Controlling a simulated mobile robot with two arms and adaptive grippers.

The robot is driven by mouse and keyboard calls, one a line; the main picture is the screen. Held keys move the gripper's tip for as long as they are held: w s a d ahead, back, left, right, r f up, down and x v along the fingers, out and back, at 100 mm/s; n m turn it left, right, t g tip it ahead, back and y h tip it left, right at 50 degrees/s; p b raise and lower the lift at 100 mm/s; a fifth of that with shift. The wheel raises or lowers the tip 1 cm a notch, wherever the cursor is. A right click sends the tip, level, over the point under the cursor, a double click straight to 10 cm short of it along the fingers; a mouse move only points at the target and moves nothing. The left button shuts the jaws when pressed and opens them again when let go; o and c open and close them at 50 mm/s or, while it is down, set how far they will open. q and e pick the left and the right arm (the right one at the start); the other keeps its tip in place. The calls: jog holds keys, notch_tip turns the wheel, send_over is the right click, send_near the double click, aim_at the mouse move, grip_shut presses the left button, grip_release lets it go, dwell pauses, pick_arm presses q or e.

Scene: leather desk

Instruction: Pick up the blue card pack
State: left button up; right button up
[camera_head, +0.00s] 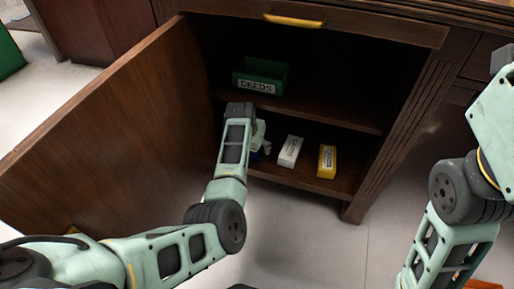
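A small patch of blue (267,148), likely the blue card pack, shows on the lower shelf of the open cabinet beside my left gripper. Most of it is hidden behind my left arm and gripper. My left gripper (261,136) reaches into the cabinet at the left end of the lower shelf, at or right by the blue patch. Its fingers are too small and too covered to show whether they are open or touching it. My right arm is at the right edge, and its gripper is out of the picture.
A white pack (290,151) and a yellow pack (327,161) stand right of the blue patch on the lower shelf. A green box labelled "DEEDS" (261,77) sits on the upper shelf. The open cabinet door (120,130) bounds the left side.

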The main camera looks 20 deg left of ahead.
pick_arm(q)
jog(key=shift+c, duration=0.3)
jog(key=c, duration=1.3)
jog(key=shift+c, duration=0.3)
jog(key=shift+r, duration=0.15)
